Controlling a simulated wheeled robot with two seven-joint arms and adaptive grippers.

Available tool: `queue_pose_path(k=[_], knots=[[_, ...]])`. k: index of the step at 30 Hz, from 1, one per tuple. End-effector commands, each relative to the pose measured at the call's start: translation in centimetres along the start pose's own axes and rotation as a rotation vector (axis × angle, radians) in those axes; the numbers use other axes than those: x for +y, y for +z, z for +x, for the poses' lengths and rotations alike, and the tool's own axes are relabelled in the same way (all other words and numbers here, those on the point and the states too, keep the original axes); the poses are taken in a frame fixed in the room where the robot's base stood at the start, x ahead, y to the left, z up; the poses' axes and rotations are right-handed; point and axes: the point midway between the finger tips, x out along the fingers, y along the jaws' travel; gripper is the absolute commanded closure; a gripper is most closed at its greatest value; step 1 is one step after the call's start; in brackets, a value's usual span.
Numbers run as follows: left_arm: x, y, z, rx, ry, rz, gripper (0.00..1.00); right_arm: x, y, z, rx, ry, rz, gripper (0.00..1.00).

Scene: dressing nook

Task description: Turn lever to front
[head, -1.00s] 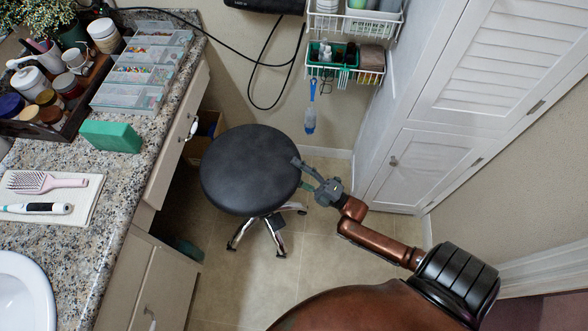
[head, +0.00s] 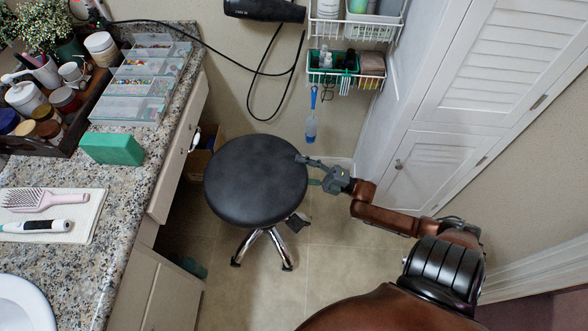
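A round black stool seat (head: 256,180) stands on chrome legs in the middle of the floor. A small dark paddle (head: 297,223), which looks like the lever, sticks out from under the seat's lower right edge; its stem is hidden by the seat. My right gripper (head: 306,171) is at the seat's right edge, up and to the right of the paddle and apart from it in the picture. Its fingers are spread, with nothing seen between them. I cannot tell whether they touch the seat. My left gripper is out of view.
A granite counter (head: 170,138) with a green box (head: 112,149) and a wooden tray runs along the left. A white louvred cabinet (head: 438,170) stands at the right. A blue brush (head: 311,115) hangs from a wire rack behind. Floor in front of the stool is clear.

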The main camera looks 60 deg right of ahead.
Motion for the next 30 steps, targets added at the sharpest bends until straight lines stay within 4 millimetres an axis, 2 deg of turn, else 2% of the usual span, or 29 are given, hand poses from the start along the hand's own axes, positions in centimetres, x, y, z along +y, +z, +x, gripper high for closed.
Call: queue_pose_path(k=[7,17,22,30], knots=[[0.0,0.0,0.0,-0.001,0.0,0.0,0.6,-0.2,0.0,0.1,0.0,-0.003,0.001,0.23],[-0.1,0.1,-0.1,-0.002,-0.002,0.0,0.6,-0.1,0.0,-0.1,0.0,-0.001,-0.001,0.23],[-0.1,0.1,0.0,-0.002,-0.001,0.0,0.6,-0.2,0.0,-2.1,-0.002,-0.003,0.0,0.23],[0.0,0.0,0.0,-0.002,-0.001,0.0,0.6,-0.2,0.0,-7.7,-0.003,-0.003,0.0,0.23]])
